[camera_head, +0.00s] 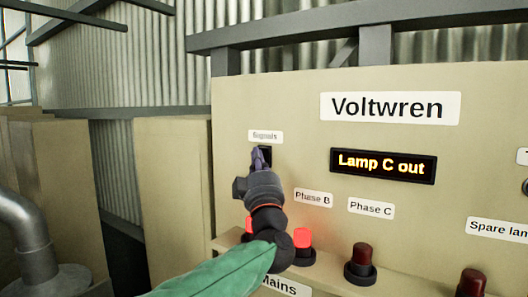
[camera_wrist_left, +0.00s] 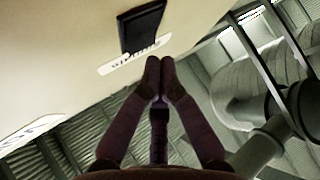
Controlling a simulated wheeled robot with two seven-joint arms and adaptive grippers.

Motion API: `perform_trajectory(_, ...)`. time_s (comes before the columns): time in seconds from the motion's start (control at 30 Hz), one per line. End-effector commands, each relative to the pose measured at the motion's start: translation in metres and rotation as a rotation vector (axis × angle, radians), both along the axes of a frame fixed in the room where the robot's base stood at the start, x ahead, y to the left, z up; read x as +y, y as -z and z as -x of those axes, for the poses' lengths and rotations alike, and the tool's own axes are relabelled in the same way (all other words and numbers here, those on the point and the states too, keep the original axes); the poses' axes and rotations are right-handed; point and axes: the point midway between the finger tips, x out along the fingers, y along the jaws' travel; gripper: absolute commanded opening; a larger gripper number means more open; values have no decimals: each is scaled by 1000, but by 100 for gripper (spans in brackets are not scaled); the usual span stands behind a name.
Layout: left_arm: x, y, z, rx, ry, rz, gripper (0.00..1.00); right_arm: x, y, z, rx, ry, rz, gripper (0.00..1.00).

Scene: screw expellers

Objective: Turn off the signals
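A cream control panel (camera_head: 285,100) faces me with a small label "Signals" (camera_head: 265,136). Just below the label is a dark switch (camera_head: 266,152), partly hidden by my left gripper (camera_head: 258,158). In the left wrist view the switch (camera_wrist_left: 140,28) is a black rectangle, with its label (camera_wrist_left: 135,57) beside it. The left fingertips (camera_wrist_left: 159,65) are together, empty, and close to the label and switch. I cannot tell whether they touch the panel, or which way the switch is set. My right gripper is in neither view.
A display (camera_head: 383,165) reads "Lamp C out". The red lamp under Phase B (camera_head: 302,238) glows; the lamp under Phase C (camera_head: 361,256) is dark. Another dark lamp (camera_head: 472,283) stands lower right. My left arm covers part of the ledge. A grey pipe (camera_head: 32,240) is at left.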

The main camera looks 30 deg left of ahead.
Motion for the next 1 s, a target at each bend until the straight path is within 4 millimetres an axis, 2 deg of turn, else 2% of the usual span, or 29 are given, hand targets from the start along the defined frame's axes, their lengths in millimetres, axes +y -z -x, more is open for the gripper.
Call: perform_trajectory(1.0, -1, -2, -10, 0, 0, 0, 0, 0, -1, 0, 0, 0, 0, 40)
